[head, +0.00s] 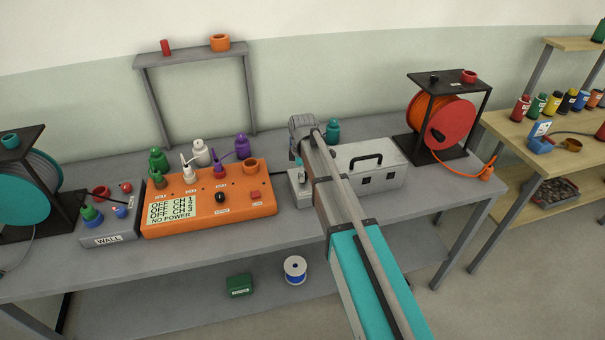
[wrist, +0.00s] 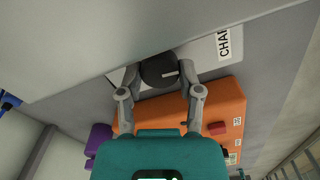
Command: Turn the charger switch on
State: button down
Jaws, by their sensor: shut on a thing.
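In the wrist view, the charger switch is a round black knob (wrist: 158,72) with a short white line. It sits on a light grey box, the charger (wrist: 206,58), whose label reads "CHA" before the picture cuts it off. My gripper (wrist: 160,74) is shut on the knob, one finger on each side. The white line points to the right in that view. In the head view, the charger (head: 299,193) stands on the bench between an orange unit (head: 255,205) and a grey case. My arm hides the knob and fingers there.
The orange unit's display (head: 172,208) reads OFF for CH 1, CH 2 and CH 3, and NO POWER. The grey case (head: 385,180) with a black handle stands close right of the charger. A box marked WALL (head: 108,238) lies left. The bench's front strip is clear.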

jog(key=m, duration=0.3)
jog(key=shift+m, duration=0.4)
jog(key=m, duration=0.4)
jog(key=shift+m, duration=0.3)
jog(key=m, duration=0.4)
jog(key=shift+d+m, duration=0.1)
jog(key=shift+m, duration=2.1)
jog(key=shift+c, duration=1.3)
grip_release()
jog(key=shift+w, duration=0.1)
